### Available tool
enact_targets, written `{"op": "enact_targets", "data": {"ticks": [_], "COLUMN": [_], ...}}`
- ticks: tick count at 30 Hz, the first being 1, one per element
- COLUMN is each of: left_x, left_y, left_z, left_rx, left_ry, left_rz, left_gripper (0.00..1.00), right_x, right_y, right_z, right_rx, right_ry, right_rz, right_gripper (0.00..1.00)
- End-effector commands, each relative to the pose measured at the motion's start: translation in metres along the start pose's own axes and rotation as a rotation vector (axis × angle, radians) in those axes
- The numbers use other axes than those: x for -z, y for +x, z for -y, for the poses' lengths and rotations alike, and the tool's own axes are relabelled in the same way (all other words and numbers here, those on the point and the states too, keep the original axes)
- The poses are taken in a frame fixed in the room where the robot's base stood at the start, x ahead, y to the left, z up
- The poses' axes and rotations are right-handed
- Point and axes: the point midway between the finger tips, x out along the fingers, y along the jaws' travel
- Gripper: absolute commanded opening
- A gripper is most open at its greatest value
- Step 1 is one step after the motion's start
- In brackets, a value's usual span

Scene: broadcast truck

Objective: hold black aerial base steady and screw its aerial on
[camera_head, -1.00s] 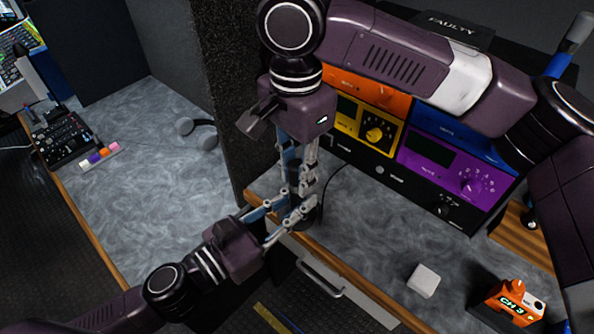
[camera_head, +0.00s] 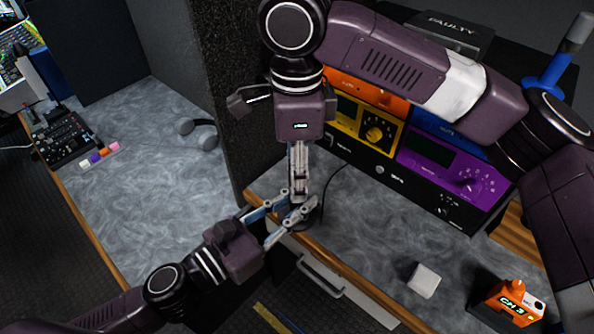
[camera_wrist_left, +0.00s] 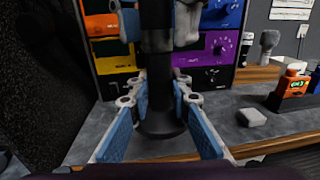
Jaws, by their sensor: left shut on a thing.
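The black aerial base (camera_wrist_left: 162,126) stands upright on the grey worktop near its front edge in the left wrist view. A thick black shaft, the aerial (camera_wrist_left: 156,40), rises upright above it; its top is out of view. My left gripper (camera_head: 303,210) is shut on the base, one blue-padded finger on each side. My right gripper (camera_head: 299,198) comes down from above. Its fingers lie close on both sides of the shaft just above my left gripper, and whether they touch it is unclear. In the head view, the fingers hide most of the base and aerial.
A rack with orange, yellow, blue and purple panels (camera_head: 445,160) stands behind. A white block (camera_head: 424,281) and an orange CH 3 unit (camera_head: 509,305) are on the right. A dark foam-like partition (camera_head: 232,90) stands on the left. Bare worktop (camera_head: 375,235) lies between.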

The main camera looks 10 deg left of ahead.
Motion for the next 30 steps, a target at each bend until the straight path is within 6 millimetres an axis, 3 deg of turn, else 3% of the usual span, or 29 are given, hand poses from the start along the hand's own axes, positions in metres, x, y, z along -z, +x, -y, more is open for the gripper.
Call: {"op": "enact_targets", "data": {"ticks": [8,18,30], "left_x": [-0.002,-0.002,-0.002], "left_y": [0.0,0.0,0.0], "left_z": [0.0,-0.001,-0.001], "left_rx": [-0.001,-0.001,-0.001], "left_ry": [0.001,0.001,0.001], "left_rz": [0.004,0.004,0.004], "left_gripper": [0.0,0.0,0.0], "right_x": [0.0,0.0,0.0], "right_y": [-0.004,-0.043,-0.045], "right_z": [0.0,-0.001,-0.001], "right_rx": [-0.001,-0.001,-0.002], "right_ry": [-0.001,-0.002,-0.034], "right_rz": [-0.001,-0.002,-0.002], "right_gripper": [0.39,0.39,0.36]}}
